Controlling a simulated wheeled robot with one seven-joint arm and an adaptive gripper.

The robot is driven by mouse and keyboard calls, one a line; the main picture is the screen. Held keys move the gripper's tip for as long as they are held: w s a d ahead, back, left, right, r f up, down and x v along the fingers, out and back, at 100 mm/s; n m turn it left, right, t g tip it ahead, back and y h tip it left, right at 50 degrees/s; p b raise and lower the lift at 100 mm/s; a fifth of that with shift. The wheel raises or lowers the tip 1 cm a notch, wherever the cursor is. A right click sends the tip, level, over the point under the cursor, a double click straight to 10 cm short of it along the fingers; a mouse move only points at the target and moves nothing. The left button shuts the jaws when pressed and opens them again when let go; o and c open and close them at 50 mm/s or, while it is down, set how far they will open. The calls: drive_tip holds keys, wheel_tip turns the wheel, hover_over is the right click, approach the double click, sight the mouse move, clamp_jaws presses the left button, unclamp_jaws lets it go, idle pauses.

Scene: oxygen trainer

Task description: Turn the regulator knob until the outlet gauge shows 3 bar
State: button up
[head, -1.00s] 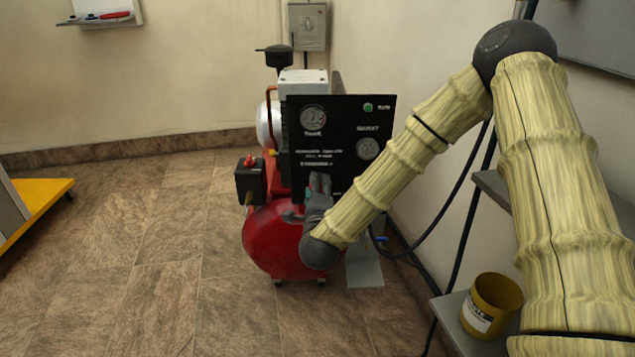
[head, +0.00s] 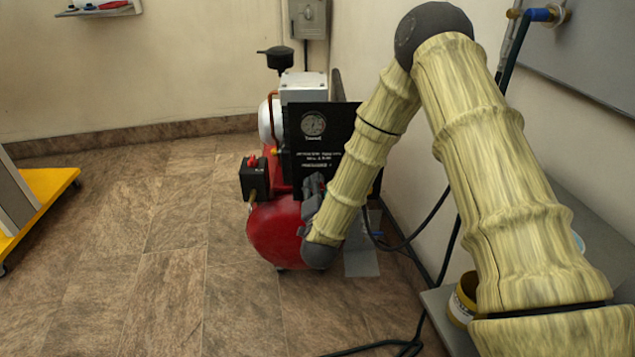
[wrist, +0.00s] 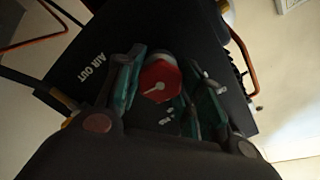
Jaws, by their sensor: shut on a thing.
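The regulator knob (wrist: 157,78) is red with a white pointer mark and shows in the wrist view between my fingers. My gripper (wrist: 165,90) is shut on it, with a teal-padded finger on either side. In the head view my gripper (head: 312,190) is at the lower part of the black panel (head: 331,118), and the knob is hidden there. The tank gauge (head: 313,124) shows at the panel's upper left, too small to read. The outlet gauge is hidden behind my arm, so its reading cannot be seen.
The panel stands on a red compressor tank (head: 272,232) with a black box and red switch (head: 254,177) at its left. A yellow cup (head: 461,302) sits on the grey shelf at right. A hose runs along the right wall.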

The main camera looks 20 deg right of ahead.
drive_tip(key=shift+n+p, duration=0.65)
drive_tip(key=shift+n, duration=0.45)
drive_tip(key=o, duration=1)
drive_tip(key=v, duration=1.2)
